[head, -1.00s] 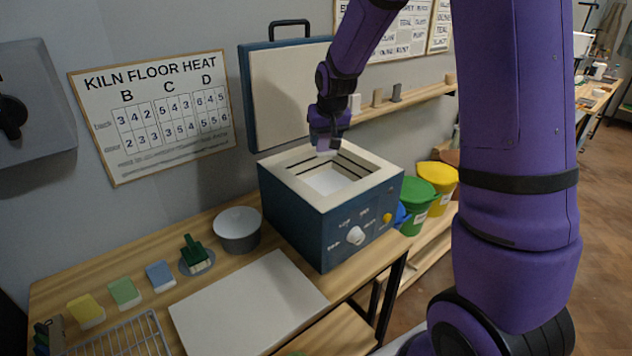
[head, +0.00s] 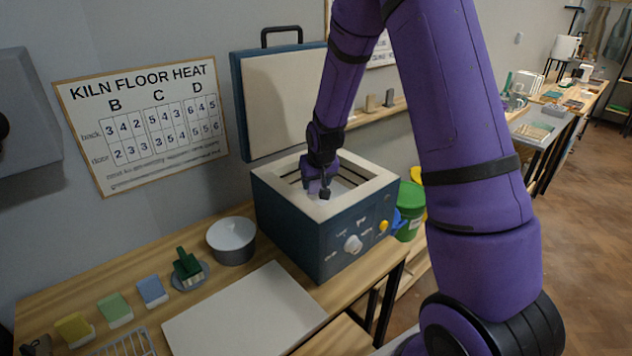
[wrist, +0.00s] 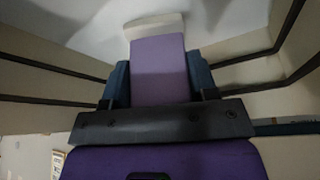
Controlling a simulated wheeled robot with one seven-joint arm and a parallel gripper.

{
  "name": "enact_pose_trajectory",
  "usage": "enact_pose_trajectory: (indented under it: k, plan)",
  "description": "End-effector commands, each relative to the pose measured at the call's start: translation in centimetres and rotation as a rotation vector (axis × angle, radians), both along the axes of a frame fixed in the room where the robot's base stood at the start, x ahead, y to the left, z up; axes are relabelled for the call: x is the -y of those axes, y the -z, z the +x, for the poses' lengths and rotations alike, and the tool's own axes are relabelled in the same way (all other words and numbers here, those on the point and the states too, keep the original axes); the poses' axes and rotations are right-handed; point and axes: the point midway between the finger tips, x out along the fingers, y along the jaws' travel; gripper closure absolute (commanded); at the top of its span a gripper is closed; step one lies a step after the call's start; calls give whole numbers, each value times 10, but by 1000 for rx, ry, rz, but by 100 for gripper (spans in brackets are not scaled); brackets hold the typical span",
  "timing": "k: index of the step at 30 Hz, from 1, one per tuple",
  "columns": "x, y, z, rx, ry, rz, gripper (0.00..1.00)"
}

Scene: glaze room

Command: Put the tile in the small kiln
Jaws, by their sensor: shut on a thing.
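The small kiln (head: 292,226) is a dark blue box with a pale rim, its lid (head: 285,105) standing open behind it. My gripper (head: 322,190) reaches down through the open top into the chamber. In the wrist view, my gripper (wrist: 158,88) is shut on the tile (wrist: 160,70), which has a purple face and a cream end. The cream end points toward the pale chamber floor (wrist: 220,18). I cannot tell whether it touches the floor. Dark grooves run along the chamber walls on both sides. In the head view, the tile is mostly hidden by the gripper.
A white board (head: 245,312) lies on the bench before the kiln. A grey pot (head: 232,243), a green-handled brush (head: 188,268) and blue (head: 152,291), green (head: 115,310) and yellow (head: 74,329) tiles stand left. A floor heat chart (head: 145,125) hangs behind. Bins (head: 410,210) stand right.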

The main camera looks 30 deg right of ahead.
Motion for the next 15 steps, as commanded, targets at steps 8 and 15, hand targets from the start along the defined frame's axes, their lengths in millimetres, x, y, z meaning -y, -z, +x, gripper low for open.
enact_pose_trajectory:
  k: [8, 15]
  plan:
    - [0, 3, 0, 2, 0, 0, 73]
    - [0, 6, 0, 1, 0, 0, 24]
